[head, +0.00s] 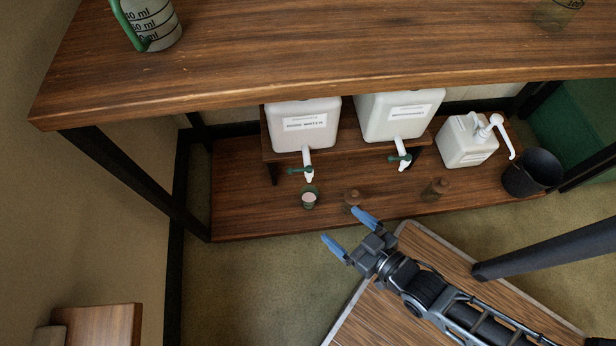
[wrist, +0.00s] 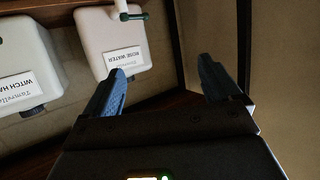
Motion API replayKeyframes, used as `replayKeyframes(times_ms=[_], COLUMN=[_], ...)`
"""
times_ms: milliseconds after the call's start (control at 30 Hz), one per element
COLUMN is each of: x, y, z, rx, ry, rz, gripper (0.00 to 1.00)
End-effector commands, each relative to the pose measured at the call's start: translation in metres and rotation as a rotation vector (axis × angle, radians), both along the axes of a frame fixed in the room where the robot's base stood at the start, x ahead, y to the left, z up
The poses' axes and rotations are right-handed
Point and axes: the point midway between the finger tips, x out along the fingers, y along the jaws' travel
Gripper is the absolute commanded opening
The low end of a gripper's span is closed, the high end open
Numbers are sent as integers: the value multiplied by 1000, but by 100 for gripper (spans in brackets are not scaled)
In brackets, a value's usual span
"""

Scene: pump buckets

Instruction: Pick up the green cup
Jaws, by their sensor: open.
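A small green cup (head: 309,198) with a pale inside stands on the lower shelf, below the green tap of the left white dispenser (head: 305,125). My gripper (head: 341,225) is open and empty, in front of the lower shelf, to the right of the cup and nearer the camera. Its blue-tipped fingers point up and left in the head view. In the wrist view the open gripper (wrist: 160,75) shows with nothing between its fingers, and I cannot make out the cup there.
A second dispenser (head: 400,115), a white pump container (head: 468,142) and a black bucket (head: 532,172) are to the right. The upper tabletop (head: 330,45) overhangs, with a green-handled measuring jug (head: 160,25).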

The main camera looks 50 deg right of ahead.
Motion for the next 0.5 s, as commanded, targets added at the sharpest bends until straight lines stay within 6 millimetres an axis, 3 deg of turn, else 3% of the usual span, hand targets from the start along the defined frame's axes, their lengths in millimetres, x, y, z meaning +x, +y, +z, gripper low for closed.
replayKeyframes(times_ms=[33, 200, 400, 500], x=[14, 52, 95, 112], y=[-6, -26, -57, -71], z=[-49, -154, -254, -285], rx=[1, 3, 4, 3], ry=[2, 20, 41, 50], rz=[-18, -70, -126, -148], gripper=[91, 91, 91, 91])
